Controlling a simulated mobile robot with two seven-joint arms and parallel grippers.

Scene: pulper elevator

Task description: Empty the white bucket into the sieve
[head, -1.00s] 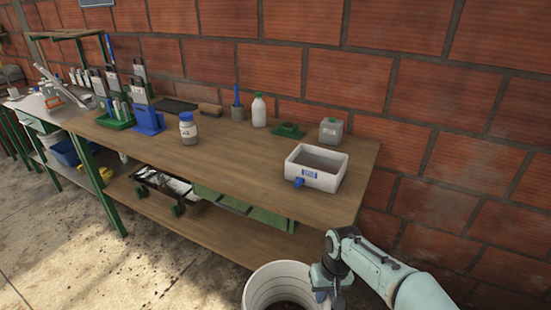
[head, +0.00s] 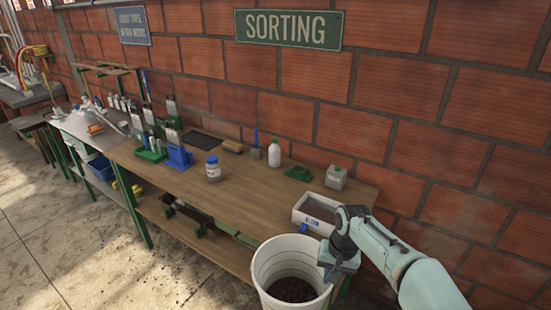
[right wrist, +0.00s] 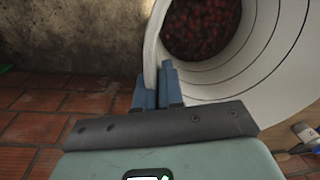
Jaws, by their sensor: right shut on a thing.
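The white bucket (head: 285,252) hangs in front of the bench's right end in the head view, with dark red berries in its bottom. My right gripper (head: 328,268) is shut on the right side of its rim. In the right wrist view the fingers (right wrist: 160,86) pinch the wall of the bucket (right wrist: 268,50), and the red berries (right wrist: 201,28) show inside. A white rectangular box (head: 313,222) with a blue label stands on the bench just beyond the bucket, partly hidden by my arm. I cannot tell whether it is the sieve. My left gripper is out of view.
The wooden bench (head: 240,210) has clear room in its middle. A white bottle (head: 274,154), a grey container (head: 336,178) and a green item (head: 298,173) stand along its back. A blue-lidded jar (head: 213,170) and blue holder (head: 178,157) stand further left. A brick wall rises behind.

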